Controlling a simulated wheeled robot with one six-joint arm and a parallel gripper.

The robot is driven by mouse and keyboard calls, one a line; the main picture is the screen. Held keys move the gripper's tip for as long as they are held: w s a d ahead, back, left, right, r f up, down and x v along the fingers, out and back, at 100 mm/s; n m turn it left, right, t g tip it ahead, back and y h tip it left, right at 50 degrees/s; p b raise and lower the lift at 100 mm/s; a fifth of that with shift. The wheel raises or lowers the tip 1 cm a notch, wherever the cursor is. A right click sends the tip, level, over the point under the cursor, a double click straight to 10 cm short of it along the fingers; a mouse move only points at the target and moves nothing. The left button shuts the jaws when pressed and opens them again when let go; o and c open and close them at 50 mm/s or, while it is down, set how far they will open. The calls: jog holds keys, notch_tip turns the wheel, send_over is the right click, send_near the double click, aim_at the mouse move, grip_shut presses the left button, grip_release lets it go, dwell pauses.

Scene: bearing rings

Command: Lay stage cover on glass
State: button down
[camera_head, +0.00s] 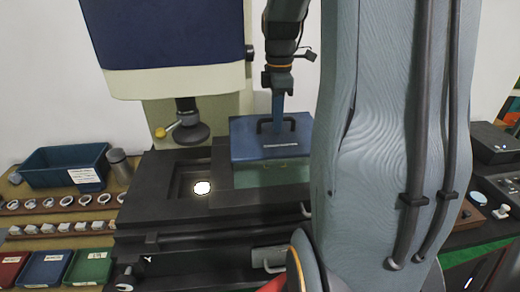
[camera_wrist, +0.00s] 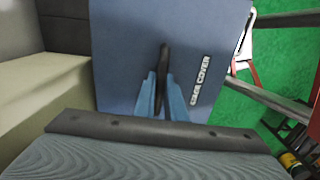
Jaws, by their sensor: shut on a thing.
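The stage cover (camera_head: 258,146) is a blue slab with a black handle and a white label; in the wrist view the blue cover (camera_wrist: 125,45) fills the middle, its label readable as a cover. My gripper (camera_head: 278,118) is above it, shut on the handle, which shows in the wrist view between the fingertips (camera_wrist: 163,78). The glass (camera_head: 270,174) is a greenish plate on the right of the dark stage (camera_head: 160,212). The cover is over its rear part; I cannot tell whether they touch.
A lit round spot (camera_head: 202,187) shows in the stage recess, below the dark lens (camera_head: 192,132). A blue bin (camera_head: 62,167), a grey bottle (camera_head: 119,165) and rows of rings and blocks stand at left. My arm blocks the right middle of the head view.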

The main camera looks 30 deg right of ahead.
jog(key=shift+w+f, duration=0.2)
jog(key=shift+w, duration=0.15)
jog(key=shift+f+p, duration=1.4)
jog(key=shift+f, duration=3.4)
jog(key=shift+f, duration=0.1)
jog(key=c, duration=1.8)
grip_release()
notch_tip(320, 180, up, 12)
jog(key=b, duration=0.3)
